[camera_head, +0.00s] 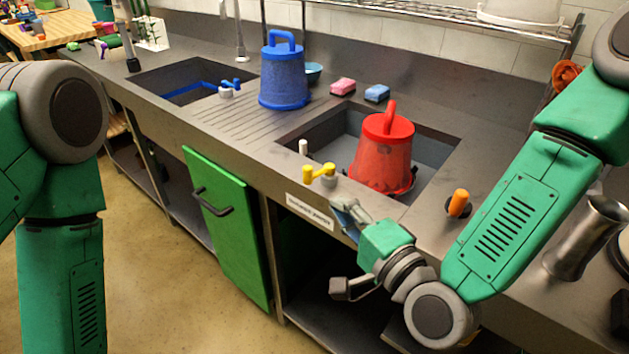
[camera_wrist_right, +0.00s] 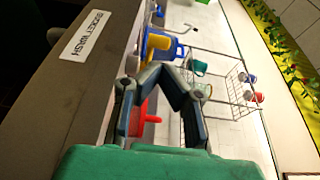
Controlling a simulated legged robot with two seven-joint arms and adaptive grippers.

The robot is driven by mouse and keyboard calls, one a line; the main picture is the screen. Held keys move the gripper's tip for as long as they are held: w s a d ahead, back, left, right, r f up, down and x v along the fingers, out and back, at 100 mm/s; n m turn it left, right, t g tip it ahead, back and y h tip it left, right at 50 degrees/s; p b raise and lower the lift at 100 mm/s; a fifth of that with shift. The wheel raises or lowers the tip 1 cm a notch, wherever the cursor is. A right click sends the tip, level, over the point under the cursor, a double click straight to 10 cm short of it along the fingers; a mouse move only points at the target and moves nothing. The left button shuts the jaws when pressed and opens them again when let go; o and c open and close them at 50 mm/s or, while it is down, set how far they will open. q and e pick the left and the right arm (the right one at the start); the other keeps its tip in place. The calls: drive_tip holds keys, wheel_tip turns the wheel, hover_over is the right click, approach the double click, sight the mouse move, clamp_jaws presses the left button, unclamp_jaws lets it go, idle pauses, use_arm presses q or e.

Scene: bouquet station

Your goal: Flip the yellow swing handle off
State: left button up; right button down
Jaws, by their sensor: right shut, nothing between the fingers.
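The yellow swing handle (camera_head: 319,172) sits on a small grey valve base at the front rim of the right sink, in front of the red bucket (camera_head: 382,160). In the right wrist view the yellow handle (camera_wrist_right: 158,42) shows just past the fingers. My right gripper (camera_head: 343,206) is shut and empty, slightly below and to the right of the handle by the counter's front edge. I cannot tell whether they touch. It also shows in the wrist view (camera_wrist_right: 157,72). My left arm is at the left, its gripper out of view.
The red bucket stands in the right sink (camera_head: 440,143). A white peg (camera_head: 303,147) and an orange knob (camera_head: 459,203) flank the handle. A metal pitcher (camera_head: 585,238) stands right.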

sight(312, 176)
drive_tip(key=x, duration=0.7)
drive_tip(key=shift+d, duration=0.15)
drive_tip(key=shift+w+a, duration=0.35)
drive_tip(key=shift+a, duration=0.15)
drive_tip(key=shift+d, duration=0.45)
